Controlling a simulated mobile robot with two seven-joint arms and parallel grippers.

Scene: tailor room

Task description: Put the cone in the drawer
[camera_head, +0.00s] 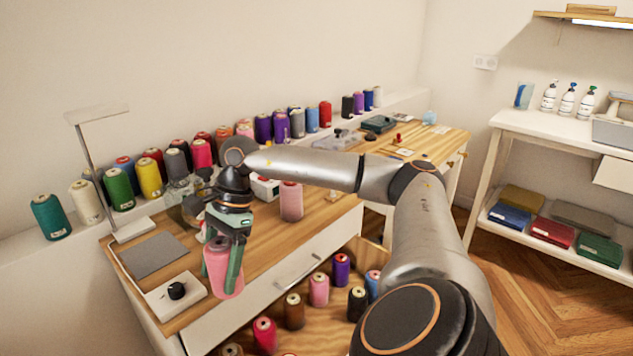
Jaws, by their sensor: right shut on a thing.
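My right gripper (236,245) points down and is shut on a pink cone (216,272), which is upright near the table's front edge. I cannot tell whether the cone touches the tabletop. Below the table's white front is a wooden drawer space (330,325) holding several thread cones, among them a purple one (341,270), a brown one (294,311) and a black one (357,303). My right arm hides its right part. Another pink cone (291,201) stands on the table behind the gripper. My left gripper is not in view.
The wooden table (265,238) carries a lamp (130,228), a grey pad (153,256) and a white box with a black knob (175,296). Many coloured cones line the wall ledge (20,262). A white shelf unit (560,128) stands at the right.

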